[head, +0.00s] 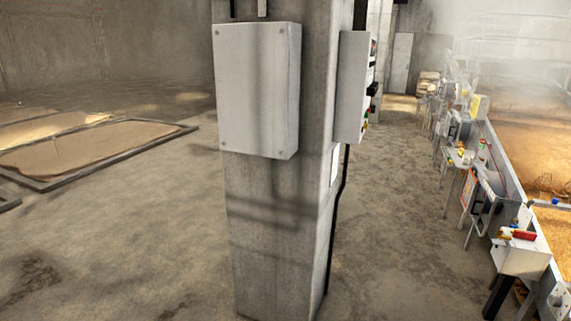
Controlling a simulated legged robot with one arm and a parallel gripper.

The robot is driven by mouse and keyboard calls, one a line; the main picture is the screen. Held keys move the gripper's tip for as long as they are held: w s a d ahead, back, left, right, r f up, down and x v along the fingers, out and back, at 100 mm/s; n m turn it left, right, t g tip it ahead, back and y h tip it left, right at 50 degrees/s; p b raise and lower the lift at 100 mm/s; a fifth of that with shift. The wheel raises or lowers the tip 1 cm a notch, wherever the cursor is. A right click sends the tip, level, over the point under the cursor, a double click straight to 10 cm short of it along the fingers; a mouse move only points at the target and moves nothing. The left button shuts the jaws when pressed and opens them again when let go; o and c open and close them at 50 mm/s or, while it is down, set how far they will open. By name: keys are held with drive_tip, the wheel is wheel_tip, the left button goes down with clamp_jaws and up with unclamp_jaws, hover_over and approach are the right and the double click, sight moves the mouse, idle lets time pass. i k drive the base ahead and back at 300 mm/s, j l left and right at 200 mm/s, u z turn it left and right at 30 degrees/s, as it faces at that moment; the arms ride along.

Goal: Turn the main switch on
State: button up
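A grey control box (351,87) is mounted on the right side of a concrete pillar. I see it nearly edge-on, with small red, green and dark controls (371,85) on its right-facing front. I cannot tell which of them, if any, is the main switch, or its position. A larger plain grey box (257,90) with corner screws is on the near face of the pillar; no switch shows on it. My gripper is not in view.
The concrete pillar (275,240) stands close in the middle. Floor is clear to its left and right. Sand-coloured beds in frames (90,147) lie at left. A row of machines on stands (523,250) lines a grain-filled trough at right.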

sight(519, 233)
drive_tip(key=l+u, duration=0.3)
drive_tip(key=l, duration=0.55)
drive_tip(key=l+u, duration=0.25)
drive_tip(key=l, duration=0.6)
drive_tip(key=k+l+u, duration=0.1)
drive_tip(key=l+u, duration=0.2)
drive_tip(key=l, duration=0.5)
drive_tip(key=k+l, duration=0.1)
drive_tip(key=l, duration=0.5)
drive_tip(key=i+l, duration=0.2)
drive_tip(key=i, duration=0.2)
drive_tip(key=i+l, duration=0.2)
drive_tip(key=i, duration=0.2)
